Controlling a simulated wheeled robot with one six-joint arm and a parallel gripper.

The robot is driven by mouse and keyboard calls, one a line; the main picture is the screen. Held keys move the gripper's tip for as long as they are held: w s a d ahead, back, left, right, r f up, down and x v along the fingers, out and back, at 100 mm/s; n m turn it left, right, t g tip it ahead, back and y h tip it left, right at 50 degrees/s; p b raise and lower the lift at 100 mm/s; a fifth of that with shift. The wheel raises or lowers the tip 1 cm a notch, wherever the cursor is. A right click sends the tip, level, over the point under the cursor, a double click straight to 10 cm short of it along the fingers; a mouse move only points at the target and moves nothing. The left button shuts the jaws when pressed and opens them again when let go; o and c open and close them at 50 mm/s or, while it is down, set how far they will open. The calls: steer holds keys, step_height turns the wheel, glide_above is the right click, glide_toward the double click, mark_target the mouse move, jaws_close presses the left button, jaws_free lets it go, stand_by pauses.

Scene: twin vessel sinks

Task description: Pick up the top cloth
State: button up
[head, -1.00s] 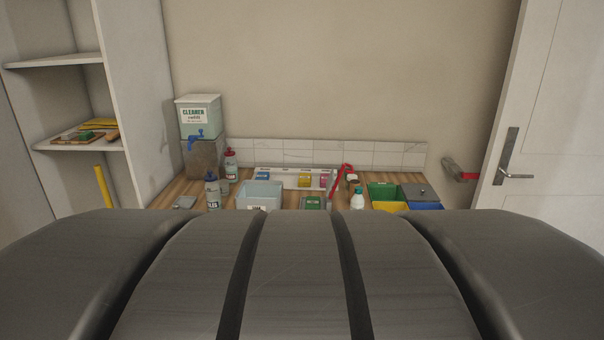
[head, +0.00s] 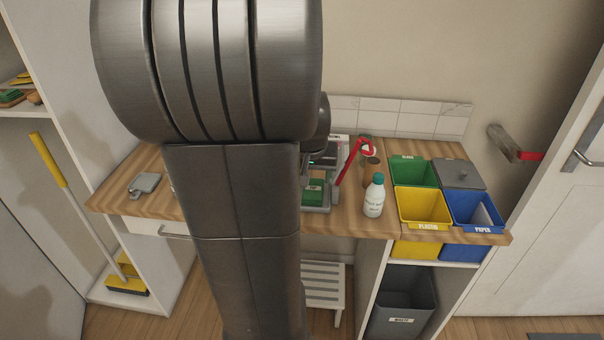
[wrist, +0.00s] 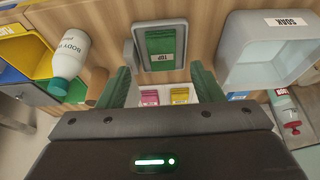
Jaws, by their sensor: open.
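The top cloth (wrist: 160,44) is a green folded cloth with a small label, lying in a grey tray (wrist: 185,30) at the upper middle of the wrist view. In the head view, the green cloth (head: 313,188) and tray (head: 318,209) show on the wooden counter, just right of my arm. My gripper (wrist: 163,86) is open and empty, its two green fingers spread on either side of the view. The cloth shows beyond the fingertips, not between them; I cannot tell the height gap. In the head view my arm hides most of the gripper.
A white bottle (head: 374,196) and a red curved handle (head: 350,160) stand right of the tray. Colored sorting bins (head: 425,207) fill the counter's right end. A light tub labelled SOAK (wrist: 234,52) is close to the tray. Pink (wrist: 149,97) and yellow (wrist: 180,94) cloths lie nearby.

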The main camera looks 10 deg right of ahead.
mark_target(313, 191)
steer(key=x, duration=1.3)
steer(key=shift+f, duration=0.3)
steer(key=shift+c, duration=0.2)
steer(key=c, duration=0.6)
